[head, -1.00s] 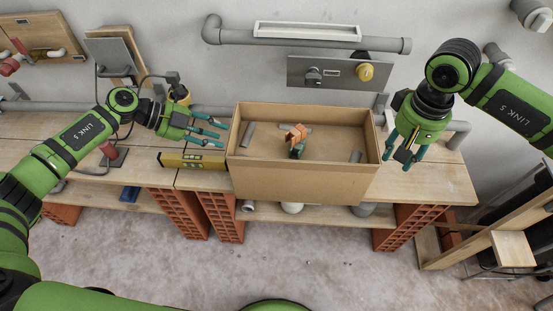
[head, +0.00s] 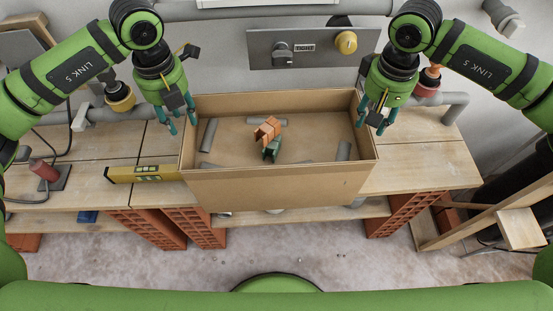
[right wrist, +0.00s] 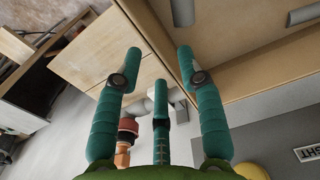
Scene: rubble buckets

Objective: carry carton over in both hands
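The open-topped brown carton (head: 281,188) stands on the wooden bench in the middle of the head view. Orange and dark green pieces (head: 268,138) and several grey pipe lengths (head: 343,150) lie in it. My left gripper (head: 181,121) points down at the carton's left wall, fingers spread. My right gripper (head: 373,117) points down at the right wall, fingers apart. In the right wrist view the right gripper's fingers (right wrist: 158,75) are spread around the carton's wall edge (right wrist: 165,50). I cannot tell whether either gripper touches the cardboard.
A yellow spirit level (head: 142,174) lies left of the carton. A grey wall panel (head: 312,47) with a yellow knob is behind it. The bench top (head: 425,165) is clear to the right. Red hollow bricks (head: 192,228) support the bench.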

